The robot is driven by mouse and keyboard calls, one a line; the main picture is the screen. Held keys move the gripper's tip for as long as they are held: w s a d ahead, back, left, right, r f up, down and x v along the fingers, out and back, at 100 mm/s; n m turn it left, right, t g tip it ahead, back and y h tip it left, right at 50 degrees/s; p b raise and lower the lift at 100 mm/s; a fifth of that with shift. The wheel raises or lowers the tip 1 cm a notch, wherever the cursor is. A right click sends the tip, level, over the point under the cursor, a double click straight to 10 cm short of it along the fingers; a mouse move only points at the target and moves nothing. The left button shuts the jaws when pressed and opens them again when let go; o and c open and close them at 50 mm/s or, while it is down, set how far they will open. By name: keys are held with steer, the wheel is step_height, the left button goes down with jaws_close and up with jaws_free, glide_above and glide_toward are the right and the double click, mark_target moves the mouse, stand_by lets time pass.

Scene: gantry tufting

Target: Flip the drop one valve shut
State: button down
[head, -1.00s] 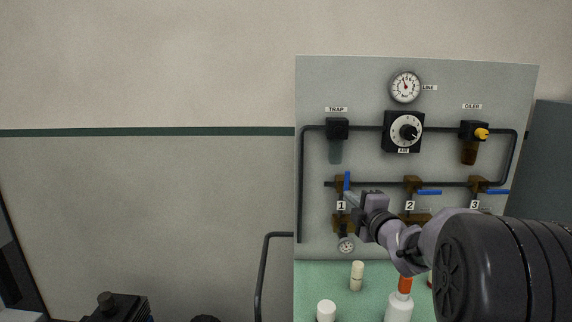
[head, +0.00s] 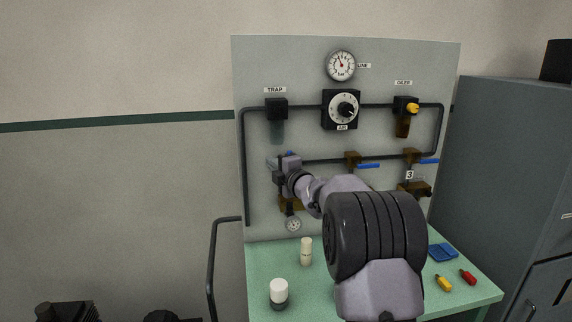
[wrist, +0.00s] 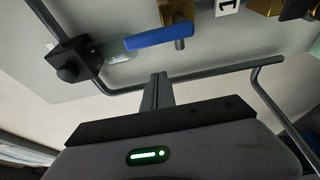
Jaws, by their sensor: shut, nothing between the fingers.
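The drop one valve has a brass body (wrist: 178,10) and a blue lever (wrist: 160,37), seen in the wrist view beside the "1" label (wrist: 226,6). The lever points toward the trap side, so it stands upright on the panel. In the head view only its blue tip (head: 290,153) shows; my wrist hides the rest. My gripper (head: 272,161) is shut and empty, at the left of the lever. In the wrist view its closed fingers (wrist: 157,88) lie below the lever with a visible gap; the depth between them is unclear.
The trap (head: 276,110) hangs above, and a dark pipe (head: 246,170) runs down the panel's left edge. The other two blue levers (head: 369,166) (head: 429,161) lie horizontal. A small gauge (head: 293,224) sits below. Bottles (head: 279,292) (head: 306,251) stand on the green bench (head: 262,262).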

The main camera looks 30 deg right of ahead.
steer(key=d, duration=0.2)
steer(key=s+d, duration=0.1)
steer(key=d, duration=0.1)
steer(key=shift+s, duration=0.15)
